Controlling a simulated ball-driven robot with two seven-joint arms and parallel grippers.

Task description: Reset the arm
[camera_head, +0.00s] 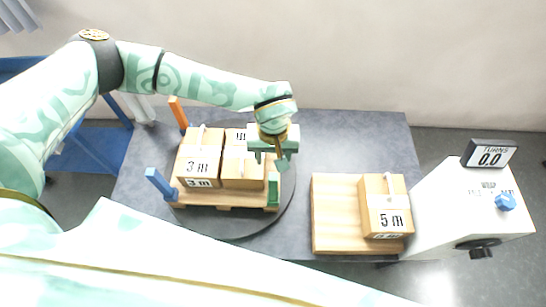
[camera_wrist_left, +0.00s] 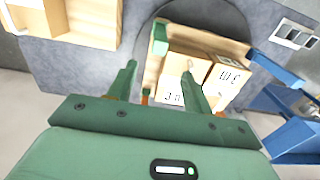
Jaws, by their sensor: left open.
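My left gripper (camera_head: 277,160) is over the right side of the wooden pallet, close to the boxes. In the left wrist view its two green fingers (camera_wrist_left: 160,88) are apart with nothing held between them. A box marked 3 m (camera_head: 198,165) stands on the pallet (camera_head: 215,201), with another box (camera_head: 242,170) beside it on the right and a third box (camera_head: 236,135) behind, partly hidden. The pallet sits on a dark round turntable (camera_head: 237,228). My right gripper is not in view.
A wooden board (camera_head: 336,215) at the right of the grey table (camera_head: 360,135) holds a box marked 5 m (camera_head: 387,207). A white machine (camera_head: 455,215) with a display reading 0.0 (camera_head: 490,156) stands further right. Orange (camera_head: 178,112) and blue (camera_head: 159,183) posts stand by the pallet's left side.

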